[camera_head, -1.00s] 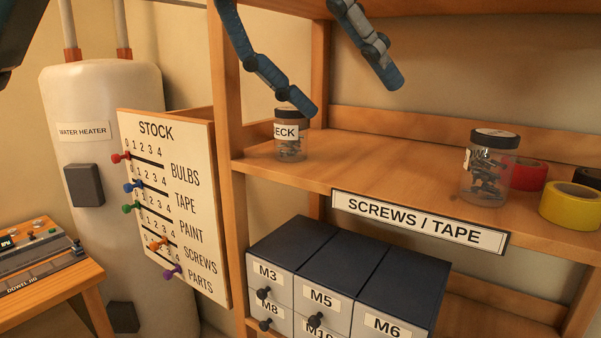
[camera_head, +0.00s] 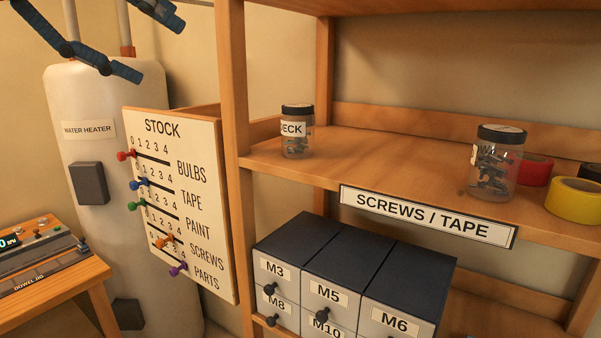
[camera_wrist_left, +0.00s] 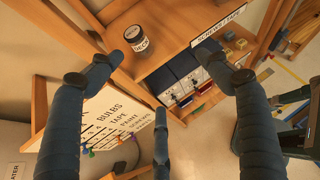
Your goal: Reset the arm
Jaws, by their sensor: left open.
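My left gripper (camera_head: 155,48) is at the top left of the head view, in front of the water heater and left of the shelf post. Its blue jointed fingers are spread and empty. In the left wrist view the open fingers (camera_wrist_left: 161,55) frame the shelf and the stock board, with nothing between them.
A shelf (camera_head: 400,165) holds a "DECK" jar (camera_head: 297,135), a second screw jar (camera_head: 492,165), red tape (camera_head: 534,170) and yellow tape (camera_head: 575,203). Labelled drawers (camera_head: 350,275) sit below. The stock board (camera_head: 185,200) juts out left, beside the water heater (camera_head: 110,130).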

